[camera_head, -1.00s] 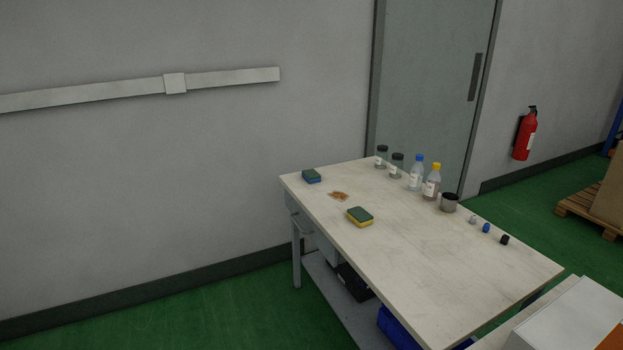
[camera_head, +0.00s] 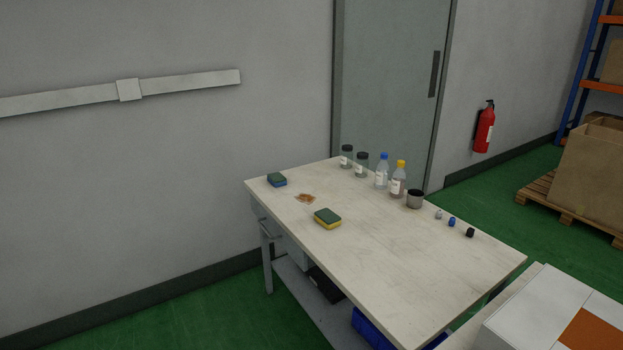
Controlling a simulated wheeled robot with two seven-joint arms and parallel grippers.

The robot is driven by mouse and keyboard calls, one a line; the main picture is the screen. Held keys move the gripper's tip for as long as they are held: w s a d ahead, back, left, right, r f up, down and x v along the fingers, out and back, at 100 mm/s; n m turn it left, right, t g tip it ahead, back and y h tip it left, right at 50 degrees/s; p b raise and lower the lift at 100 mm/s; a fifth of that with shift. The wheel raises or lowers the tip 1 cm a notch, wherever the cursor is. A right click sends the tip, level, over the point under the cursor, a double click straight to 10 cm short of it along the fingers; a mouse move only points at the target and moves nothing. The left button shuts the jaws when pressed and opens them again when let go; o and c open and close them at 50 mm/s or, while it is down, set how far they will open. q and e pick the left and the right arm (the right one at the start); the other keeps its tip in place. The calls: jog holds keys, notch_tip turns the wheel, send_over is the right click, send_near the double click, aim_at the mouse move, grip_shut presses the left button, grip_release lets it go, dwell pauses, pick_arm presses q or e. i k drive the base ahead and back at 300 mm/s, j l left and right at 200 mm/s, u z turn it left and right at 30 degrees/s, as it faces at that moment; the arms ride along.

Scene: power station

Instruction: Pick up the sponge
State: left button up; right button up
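Two sponges lie on the pale worktable (camera_head: 400,270). One sponge (camera_head: 327,218) has a green top and a yellow body and lies near the table's left side. Another sponge (camera_head: 277,180) has a dark green top and a blue body and lies at the far left corner. A brown-orange stain or patch (camera_head: 305,198) is on the tabletop between them. Neither of my grippers shows in the head view.
Several bottles and jars (camera_head: 382,172), a metal cup (camera_head: 415,199) and small caps (camera_head: 452,222) line the table's far right edge. A white box (camera_head: 540,310) stands at the lower right. Green floor (camera_head: 190,315) is open at the lower left.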

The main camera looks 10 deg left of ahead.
aim_at(275, 179)
jog(key=i+j+z, duration=0.45)
jog(key=j, duration=0.3)
jog(key=i+j+z, duration=0.25)
jog(key=j, duration=0.2)
